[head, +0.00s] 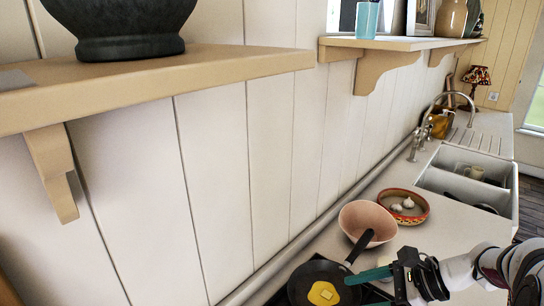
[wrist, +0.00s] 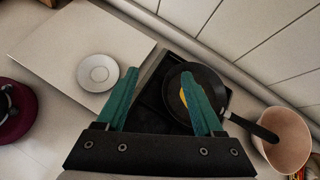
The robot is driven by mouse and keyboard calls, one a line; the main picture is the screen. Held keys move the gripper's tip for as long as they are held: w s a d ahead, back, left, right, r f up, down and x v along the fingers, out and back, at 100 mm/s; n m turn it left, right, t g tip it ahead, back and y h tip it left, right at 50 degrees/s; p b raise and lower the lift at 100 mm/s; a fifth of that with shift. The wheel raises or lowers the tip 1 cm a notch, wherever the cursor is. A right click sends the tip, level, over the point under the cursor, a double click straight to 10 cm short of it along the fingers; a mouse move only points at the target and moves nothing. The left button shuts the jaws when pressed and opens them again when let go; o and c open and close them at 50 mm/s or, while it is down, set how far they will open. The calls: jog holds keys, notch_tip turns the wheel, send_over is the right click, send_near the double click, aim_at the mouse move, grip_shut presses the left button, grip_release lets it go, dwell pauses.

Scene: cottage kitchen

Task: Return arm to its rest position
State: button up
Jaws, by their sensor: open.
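My gripper (wrist: 161,74) is open and empty in the wrist view, its two teal fingers spread apart. In the head view my gripper (head: 352,278) shows at the lower right, one teal finger pointing left over the black frying pan (head: 297,283). The pan holds a yellow round food (head: 323,293) with a small pale square on it. In the wrist view the frying pan (wrist: 212,82) sits beyond the right finger, which partly hides the yellow food (wrist: 183,97). I cannot tell the exact height of the fingers above the pan.
A pink bowl (head: 367,220) stands beside the pan, with a patterned dish (head: 403,206) of garlic behind it. The sink (head: 465,178) is farther back. Wall shelves (head: 150,82) project at the left. A white saucer (wrist: 98,73) lies on a pale board (wrist: 82,40).

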jog(key=s+a+r+n+g+h, duration=0.2)
jog(key=s+a+n+g+h, duration=0.15)
jog(key=s+a+n, duration=0.75)
jog(key=s+f+n+h, duration=0.1)
jog(key=s+n+h, duration=0.1)
jog(key=s, duration=0.4)
jog(key=s+f+n+g+h, duration=0.1)
jog(key=s+n+h, duration=0.1)
jog(key=s, duration=0.4)
jog(key=shift+a+f+n, duration=0.3)
jog(key=shift+a, duration=0.15)
